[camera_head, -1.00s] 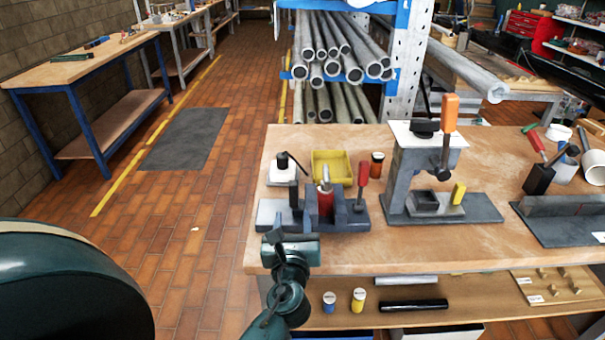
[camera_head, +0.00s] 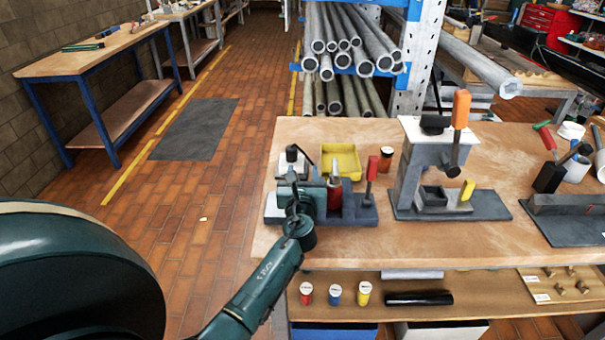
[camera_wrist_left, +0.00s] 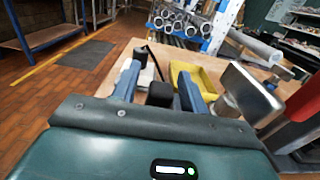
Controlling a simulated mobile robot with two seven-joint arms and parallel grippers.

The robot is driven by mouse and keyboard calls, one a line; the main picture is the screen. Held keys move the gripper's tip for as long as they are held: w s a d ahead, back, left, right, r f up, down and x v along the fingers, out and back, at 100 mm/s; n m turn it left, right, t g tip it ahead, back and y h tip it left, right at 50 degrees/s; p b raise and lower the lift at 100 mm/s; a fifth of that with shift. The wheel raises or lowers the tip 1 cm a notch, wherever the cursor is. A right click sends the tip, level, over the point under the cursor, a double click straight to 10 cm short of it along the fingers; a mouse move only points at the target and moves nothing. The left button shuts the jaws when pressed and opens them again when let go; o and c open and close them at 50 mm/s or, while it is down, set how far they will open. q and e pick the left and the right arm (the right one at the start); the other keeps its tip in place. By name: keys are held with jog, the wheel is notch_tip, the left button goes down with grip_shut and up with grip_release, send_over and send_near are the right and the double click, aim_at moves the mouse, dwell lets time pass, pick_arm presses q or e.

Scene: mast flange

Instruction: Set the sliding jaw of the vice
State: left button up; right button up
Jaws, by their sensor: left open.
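The vice (camera_head: 356,213) stands on the near left of the bench. It has a grey base, upright grey jaw blocks and a red-handled lever (camera_head: 371,170) at its right. A red cylinder (camera_head: 334,195) stands between its blocks. My left gripper (camera_head: 293,178) is over the left part of the vice and hides much of it. In the left wrist view, its two blue-grey fingers are apart, with a black upright piece (camera_wrist_left: 160,94) between them. I cannot tell whether they touch it. A metal block (camera_wrist_left: 250,93) of the vice is at their right. My right gripper is out of view.
A yellow tray (camera_head: 341,161) and a small red-brown can (camera_head: 386,159) stand behind the vice. A grey press-like stand (camera_head: 425,170) with an orange handle is to the right. Several small cans (camera_head: 335,294) stand on the shelf below. The bench front is bare.

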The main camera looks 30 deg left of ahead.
pick_arm(q)
jog(key=shift+c, duration=0.5)
grip_shut()
